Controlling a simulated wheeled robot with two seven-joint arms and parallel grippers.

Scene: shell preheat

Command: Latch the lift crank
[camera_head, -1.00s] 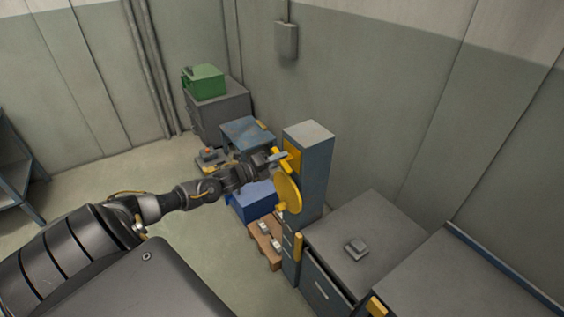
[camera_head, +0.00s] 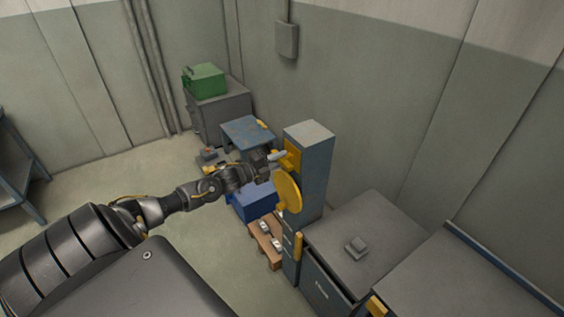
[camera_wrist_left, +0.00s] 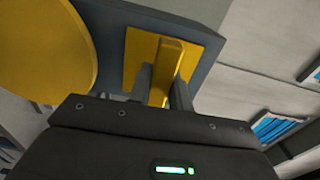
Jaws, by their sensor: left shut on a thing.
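A tall blue-grey post (camera_head: 315,170) carries a large yellow disc (camera_head: 289,190), seemingly the lift crank, with a small yellow knob (camera_head: 282,207) low on its face. Above the disc, a yellow lever (camera_head: 288,161) sits on a yellow plate (camera_head: 292,148). My left gripper (camera_head: 277,157) is at this lever. In the left wrist view, its fingers (camera_wrist_left: 163,86) stand on either side of the yellow lever (camera_wrist_left: 167,60), shut on it. The disc (camera_wrist_left: 45,45) is at the left there, apart from the fingers. My right gripper is not in view.
A grey cabinet (camera_head: 385,230) with a small grey block (camera_head: 356,246) on top stands right of the post. A blue bin (camera_head: 252,204) and a wooden pallet (camera_head: 262,247) are on the floor beside it. Open floor (camera_head: 120,180) lies at the left.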

